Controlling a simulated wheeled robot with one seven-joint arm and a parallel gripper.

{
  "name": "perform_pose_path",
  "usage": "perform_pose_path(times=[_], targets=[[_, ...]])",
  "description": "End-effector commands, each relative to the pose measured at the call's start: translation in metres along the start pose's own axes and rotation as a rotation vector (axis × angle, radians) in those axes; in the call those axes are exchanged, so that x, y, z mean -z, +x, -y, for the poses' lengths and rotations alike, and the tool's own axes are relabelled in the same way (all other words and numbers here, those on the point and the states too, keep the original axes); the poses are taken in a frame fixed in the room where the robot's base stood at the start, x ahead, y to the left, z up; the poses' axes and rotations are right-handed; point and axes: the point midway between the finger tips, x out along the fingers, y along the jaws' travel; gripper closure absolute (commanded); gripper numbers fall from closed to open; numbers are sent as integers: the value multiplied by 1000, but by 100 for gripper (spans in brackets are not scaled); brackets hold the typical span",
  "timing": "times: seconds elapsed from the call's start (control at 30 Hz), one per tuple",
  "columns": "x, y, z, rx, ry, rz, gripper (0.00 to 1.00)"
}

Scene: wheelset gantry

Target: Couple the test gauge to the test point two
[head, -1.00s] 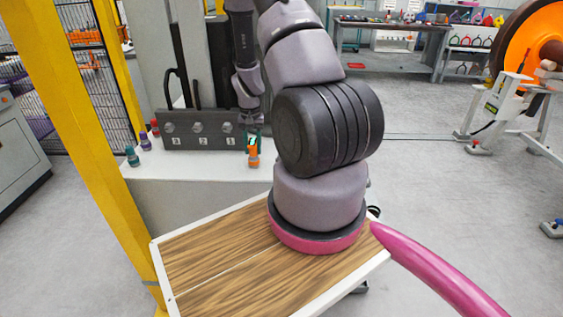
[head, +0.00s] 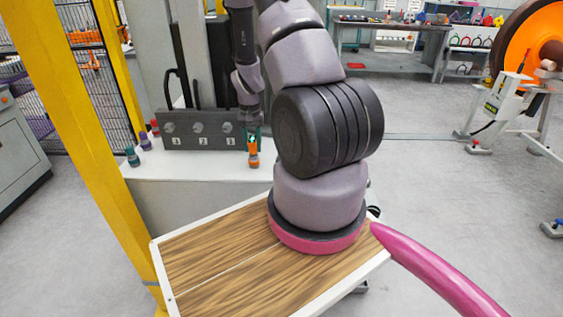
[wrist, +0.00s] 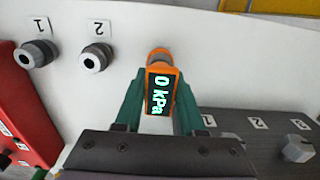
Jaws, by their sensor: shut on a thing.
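My gripper (wrist: 157,108) is shut on the orange test gauge (wrist: 161,70), its green fingers on either side of the body. The gauge's screen reads 0 kPa, and its grey-tipped end points away from the wrist toward a white surface. I cannot tell whether that end touches anything. In the head view the gauge (head: 253,158) hangs by the dark valve block's right end. In the wrist view the test point two (wrist: 97,57) is a round grey fitting left of the gauge, beside an upside-down label 2. Another fitting (wrist: 36,53), apparently labelled 1, lies farther left.
The dark block (head: 200,142) carries several knobs and number labels; it also shows in the wrist view (wrist: 270,140). Teal (head: 132,156), purple (head: 145,141) and red (head: 155,127) small fittings stand at its left. A yellow post (head: 85,130) rises at the left.

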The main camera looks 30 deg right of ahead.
Motion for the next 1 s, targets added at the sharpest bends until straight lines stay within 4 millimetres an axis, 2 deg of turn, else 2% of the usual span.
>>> perform_pose_path(times=[1.0], targets=[[0,-41,0,0,1,-1,100]])
